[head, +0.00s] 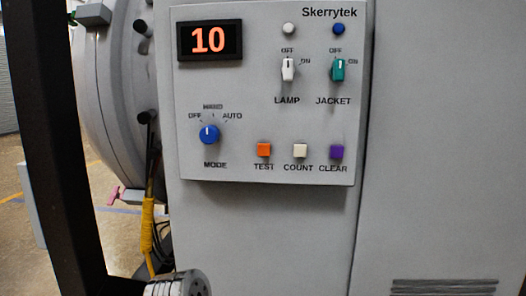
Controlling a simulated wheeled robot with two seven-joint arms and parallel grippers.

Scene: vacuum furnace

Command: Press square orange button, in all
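The display (210,40) reads 10. Neither of my grippers shows in the head view.
A blue MODE knob (209,134), white LAMP switch (288,69) and green JACKET switch (338,70) share the panel. A round grey furnace door (105,95) and a dark post (50,130) stand at left. The space before the panel looks clear.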

